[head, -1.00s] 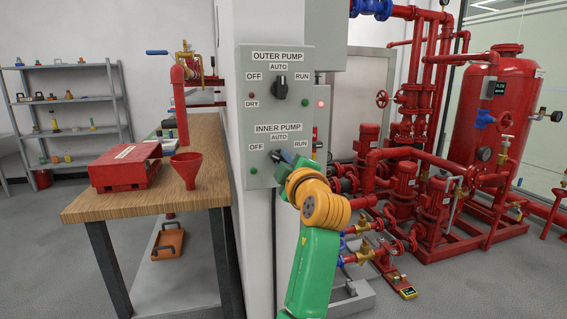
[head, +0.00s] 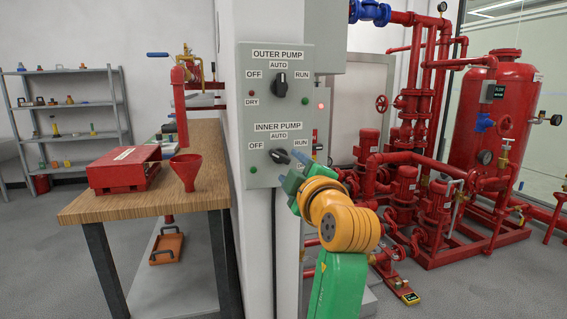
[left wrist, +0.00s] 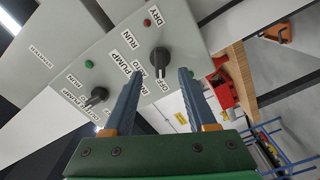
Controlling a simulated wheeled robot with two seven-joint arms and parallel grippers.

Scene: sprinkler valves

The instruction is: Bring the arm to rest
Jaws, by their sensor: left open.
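My left gripper (head: 298,168) is in front of the lower right part of the grey pump control panel (head: 258,95), just right of and below the INNER PUMP knob (head: 279,156). The orange wrist and green arm come up from the bottom. In the left wrist view my two blue-grey fingers (left wrist: 160,82) are spread apart with nothing between them. Beyond them are the panel and two black knobs, one near the fingertips (left wrist: 160,57) and one further left (left wrist: 97,95). The OUTER PUMP knob (head: 280,85) points up toward AUTO. The INNER PUMP knob looks slanted. My right gripper is not in view.
A wooden workbench (head: 120,205) with a red box (head: 124,172) and a red funnel (head: 187,169) stands left of the panel's pillar. Red pumps and pipes (head: 405,190) and a red tank (head: 492,115) fill the right. Open floor shows at front left.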

